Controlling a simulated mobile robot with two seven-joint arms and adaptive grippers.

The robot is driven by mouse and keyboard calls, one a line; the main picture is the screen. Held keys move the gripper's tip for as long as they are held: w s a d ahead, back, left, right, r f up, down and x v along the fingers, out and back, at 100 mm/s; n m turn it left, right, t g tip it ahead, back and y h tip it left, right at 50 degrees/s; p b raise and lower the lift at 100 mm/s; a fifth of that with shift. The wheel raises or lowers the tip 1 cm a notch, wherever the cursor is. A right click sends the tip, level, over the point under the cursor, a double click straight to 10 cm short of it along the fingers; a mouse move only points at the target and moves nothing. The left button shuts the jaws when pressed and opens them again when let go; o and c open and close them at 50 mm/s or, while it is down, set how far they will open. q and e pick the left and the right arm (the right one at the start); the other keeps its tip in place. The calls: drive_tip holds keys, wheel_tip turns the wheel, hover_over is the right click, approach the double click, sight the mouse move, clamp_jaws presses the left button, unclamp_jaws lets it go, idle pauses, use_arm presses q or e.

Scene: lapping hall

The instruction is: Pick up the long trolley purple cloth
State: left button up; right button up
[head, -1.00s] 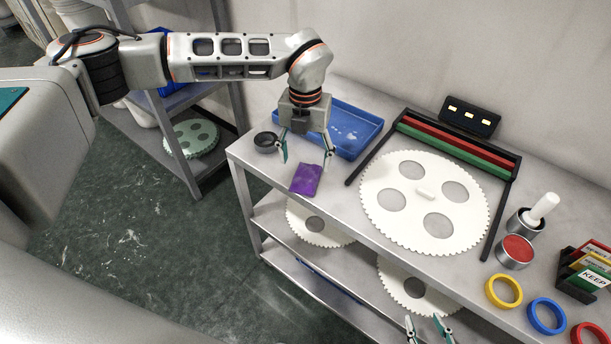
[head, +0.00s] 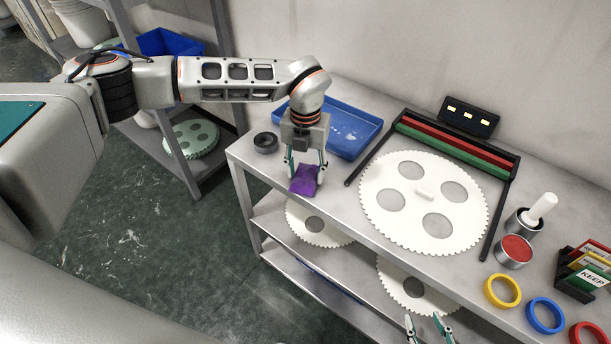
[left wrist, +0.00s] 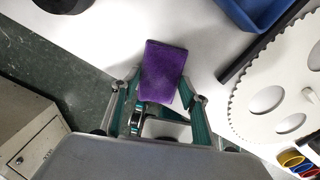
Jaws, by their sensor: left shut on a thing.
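The purple cloth (head: 303,187) is a small folded rectangle at the front left of the long trolley's top (head: 342,196). My left gripper (head: 305,179) comes down on it from above, with one finger on each side, shut on the cloth. The left wrist view shows the purple cloth (left wrist: 163,68) between the fingers of the left gripper (left wrist: 160,95). I cannot tell whether the cloth still touches the trolley top. My right gripper (head: 428,328) shows only its fingertips at the bottom edge, apart from each other, with nothing seen between them.
A blue tray (head: 345,132) and a black ring (head: 265,142) lie close to the left gripper. A large white toothed disc (head: 385,225) lies to the right in a black frame. Yellow (head: 503,291) and blue rings (head: 546,316) lie further right.

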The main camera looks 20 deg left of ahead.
sight(306, 174)
use_arm(q)
drive_tip(key=shift+r, duration=0.1)
wheel_tip(306, 174, up, 20)
idle(0.5)
drive_tip(key=o, duration=0.5)
drive_tip(key=shift+c, duration=1.5)
